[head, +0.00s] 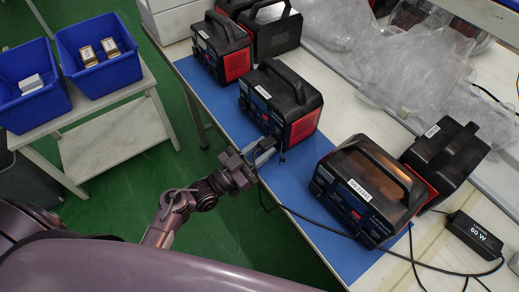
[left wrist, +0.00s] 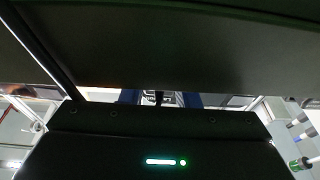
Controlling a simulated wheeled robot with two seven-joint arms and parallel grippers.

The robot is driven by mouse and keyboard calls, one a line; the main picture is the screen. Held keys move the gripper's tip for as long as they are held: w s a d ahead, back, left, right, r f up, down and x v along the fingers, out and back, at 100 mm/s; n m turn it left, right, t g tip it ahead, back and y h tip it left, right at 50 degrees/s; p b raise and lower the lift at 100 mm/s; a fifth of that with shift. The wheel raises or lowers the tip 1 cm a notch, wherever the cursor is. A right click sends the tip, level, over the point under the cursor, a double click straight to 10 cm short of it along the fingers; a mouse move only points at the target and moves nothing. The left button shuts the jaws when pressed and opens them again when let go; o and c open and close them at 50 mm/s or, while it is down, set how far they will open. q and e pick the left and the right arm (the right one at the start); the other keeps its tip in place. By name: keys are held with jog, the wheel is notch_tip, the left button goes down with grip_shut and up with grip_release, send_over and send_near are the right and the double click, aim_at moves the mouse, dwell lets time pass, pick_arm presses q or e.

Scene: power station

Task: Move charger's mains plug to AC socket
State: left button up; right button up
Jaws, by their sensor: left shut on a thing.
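My left gripper (head: 264,152) is shut on the charger's mains plug at the near front of the middle power station (head: 282,100). The fingers mostly hide the plug, and I cannot tell whether it touches a socket. A black cable (head: 318,226) runs from below the gripper along the mat's near edge towards the right. The black charger box (head: 474,234), marked 60 W, lies on the bench at the right. The left wrist view is mostly filled by dark surfaces and a lit green indicator (left wrist: 162,162). My right gripper is not in view.
More power stations stand at the back (head: 221,46) and nearer right (head: 366,190), with another (head: 444,160) beside the latter. Clear plastic wrap (head: 400,60) covers the far side. Blue bins (head: 98,57) stand on a side table at left.

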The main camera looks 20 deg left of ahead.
pick_arm(q)
jog(key=shift+w+d, duration=0.1)
dwell(0.6)
jog(key=o, duration=1.2)
jog(key=shift+c, duration=0.2)
jog(key=shift+s+a+f, duration=0.25)
jog(key=shift+s, duration=0.1)
jog(key=b+v, duration=0.1)
jog(key=v, duration=0.5)
jog(key=shift+s+a, duration=0.3)
